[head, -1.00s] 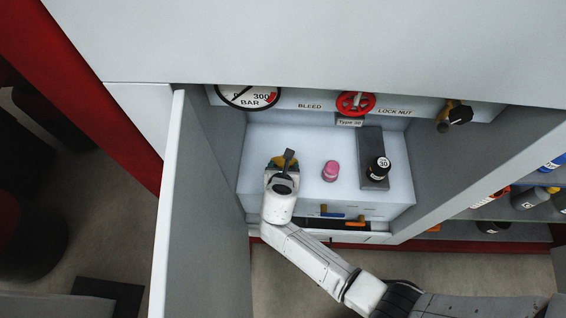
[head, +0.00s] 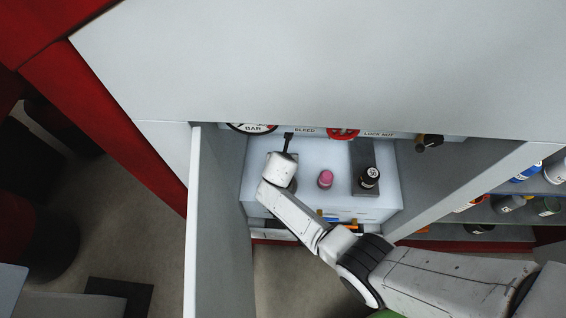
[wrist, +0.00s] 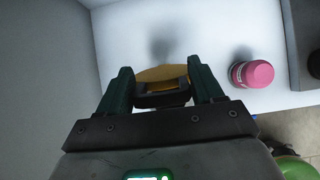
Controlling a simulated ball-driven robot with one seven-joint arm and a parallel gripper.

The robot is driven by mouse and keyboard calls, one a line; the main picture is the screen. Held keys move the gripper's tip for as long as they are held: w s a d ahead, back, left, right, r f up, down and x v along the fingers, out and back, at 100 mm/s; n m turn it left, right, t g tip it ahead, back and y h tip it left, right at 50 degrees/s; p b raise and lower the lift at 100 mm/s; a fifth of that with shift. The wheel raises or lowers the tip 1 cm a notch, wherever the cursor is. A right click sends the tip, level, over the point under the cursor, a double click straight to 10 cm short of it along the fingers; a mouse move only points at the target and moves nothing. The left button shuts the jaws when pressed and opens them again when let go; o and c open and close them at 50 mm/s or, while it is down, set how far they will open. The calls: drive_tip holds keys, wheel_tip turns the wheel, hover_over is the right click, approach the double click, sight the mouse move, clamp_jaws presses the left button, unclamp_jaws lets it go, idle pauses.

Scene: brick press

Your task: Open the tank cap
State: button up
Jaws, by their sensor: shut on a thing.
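The tank cap appears to be the round yellow piece (wrist: 160,74) with a dark raised bar across it, between my fingers in the wrist view. My gripper (wrist: 160,68) has its two dark green fingers on either side of the dark bar and is shut on it. The white surface lies beyond the cap. In the head view my wrist is over the left part of the white ledge (head: 325,205) and hides the cap and the fingertips. I cannot tell whether the cap is loose or seated.
A pink capped bottle (head: 325,179) stands right of my gripper. A black bottle (head: 369,177) stands farther right on a grey block (head: 363,155). A gauge (head: 252,128) and red handwheel (head: 343,133) are behind. The open cabinet door (head: 216,220) is close on the left.

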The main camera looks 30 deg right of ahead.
drive_tip(key=shift+w+d+f, duration=0.1)
drive_tip(key=shift+w+d, duration=0.15)
idle(0.4)
drive_tip(key=o, duration=1.1)
drive_tip(key=shift+f, duration=0.1)
drive_tip(key=o, duration=0.3)
drive_tip(key=shift+o, duration=0.2)
drive_tip(key=p+v, duration=0.2)
drive_tip(key=v, duration=0.5)
drive_tip(key=shift+r+p, duration=0.25)
drive_tip(key=shift+p, duration=0.05)
drive_tip(key=shift+s, duration=0.15)
